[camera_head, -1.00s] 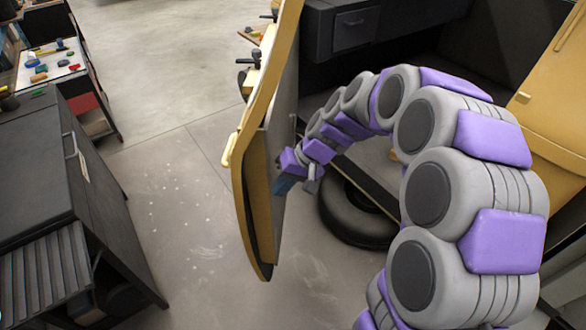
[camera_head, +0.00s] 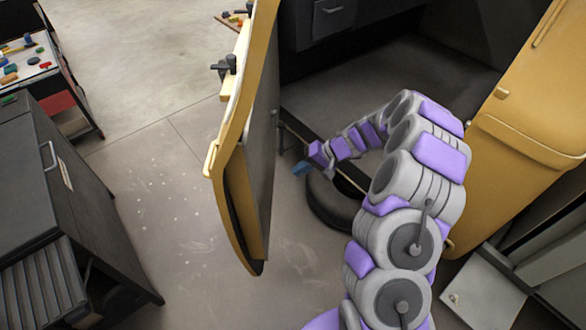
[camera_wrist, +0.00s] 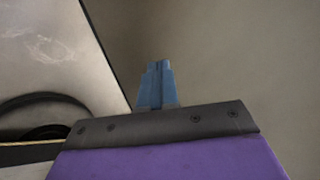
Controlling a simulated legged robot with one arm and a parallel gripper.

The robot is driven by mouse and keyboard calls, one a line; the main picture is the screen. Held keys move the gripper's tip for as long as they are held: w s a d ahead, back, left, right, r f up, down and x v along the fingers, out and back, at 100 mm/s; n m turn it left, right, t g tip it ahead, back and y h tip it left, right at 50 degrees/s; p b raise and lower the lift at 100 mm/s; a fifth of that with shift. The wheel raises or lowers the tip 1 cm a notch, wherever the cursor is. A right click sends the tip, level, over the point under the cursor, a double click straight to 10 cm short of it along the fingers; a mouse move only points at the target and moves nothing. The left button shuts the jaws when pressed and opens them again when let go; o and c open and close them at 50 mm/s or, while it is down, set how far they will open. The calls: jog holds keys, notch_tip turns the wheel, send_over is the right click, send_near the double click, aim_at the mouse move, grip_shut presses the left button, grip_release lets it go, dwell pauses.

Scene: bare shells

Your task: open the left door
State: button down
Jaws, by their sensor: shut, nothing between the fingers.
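The left door (camera_head: 236,150) is a yellow panel with a grey inner side. The wrist view shows the shut blue fingers (camera_wrist: 157,84) in front of a plain brownish-grey surface.
A yellow right door (camera_head: 530,110) stands at the right. A black round object (camera_head: 335,205) lies on the floor below my gripper. A dark drawer cabinet (camera_head: 70,200) stands at the left. Open floor (camera_head: 165,190) lies between it and the left door.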

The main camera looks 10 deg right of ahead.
aim_at(263, 183)
jog(key=x, duration=0.3)
jog(key=a+r+b+x, duration=0.1)
jog(key=x, duration=0.6)
jog(key=shift+w+a+r, duration=0.1)
jog(key=shift+a+r, duration=0.05)
jog(key=shift+a, duration=0.45)
jog(key=shift+d+r, duration=0.1)
jog(key=shift+d, duration=0.25)
jog(key=shift+a, duration=0.1)
jog(key=w+a+m+t+b, duration=0.2)
jog(key=w+a+b, duration=0.1)
jog(key=a, duration=2)
jog(key=shift+a+m+h+b, duration=0.2)
jog(key=shift+m+h+b, duration=0.15)
jog(key=shift+b, duration=0.45)
jog(key=shift+d, duration=0.15)
